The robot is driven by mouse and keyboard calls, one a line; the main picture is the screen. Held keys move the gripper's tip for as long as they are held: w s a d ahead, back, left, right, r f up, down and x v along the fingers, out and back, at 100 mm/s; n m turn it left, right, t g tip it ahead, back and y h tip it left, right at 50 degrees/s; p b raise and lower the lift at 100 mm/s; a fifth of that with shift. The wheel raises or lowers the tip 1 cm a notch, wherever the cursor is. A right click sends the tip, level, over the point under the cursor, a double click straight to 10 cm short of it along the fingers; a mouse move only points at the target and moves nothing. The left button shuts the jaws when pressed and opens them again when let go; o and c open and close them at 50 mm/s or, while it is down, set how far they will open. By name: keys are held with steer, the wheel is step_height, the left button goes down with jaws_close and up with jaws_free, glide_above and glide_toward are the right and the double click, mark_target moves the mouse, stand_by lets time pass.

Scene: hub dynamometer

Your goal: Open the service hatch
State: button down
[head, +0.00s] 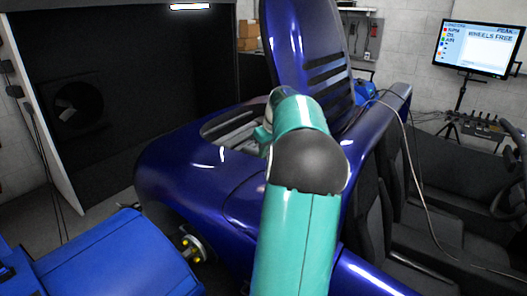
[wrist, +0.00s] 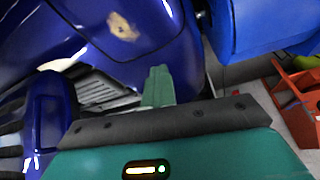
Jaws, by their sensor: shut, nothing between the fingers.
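The service hatch seems to be the dark blue louvered panel (head: 310,50), which stands raised and steeply tilted above the blue car body (head: 190,165). An opening with grey parts (head: 232,130) shows below and left of it. In the wrist view, the louvered panel (wrist: 45,125) is at the left edge and the grey parts (wrist: 100,90) lie in the opening. My gripper (wrist: 158,82) is shut and empty, beside the right side of the opening in that view. I see no contact with the panel. In the head view my teal arm hides most of the gripper and the panel's lower edge.
A blue dynamometer unit (head: 110,260) stands at the lower left, near the bare wheel hub (head: 193,246). Seats (head: 385,215) and a hanging cable (head: 408,150) are at the right. An orange cart (wrist: 295,95) shows in the wrist view.

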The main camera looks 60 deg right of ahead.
stand_by(0.7)
steer(key=c, duration=1.5)
jaws_free()
steer(key=shift+o, duration=0.2)
steer(key=shift+r, duration=0.1)
steer(key=v, duration=1.3)
steer(key=shift+s+r, duration=0.2)
steer(key=shift+r, duration=0.1)
steer(key=shift+a, duration=0.15)
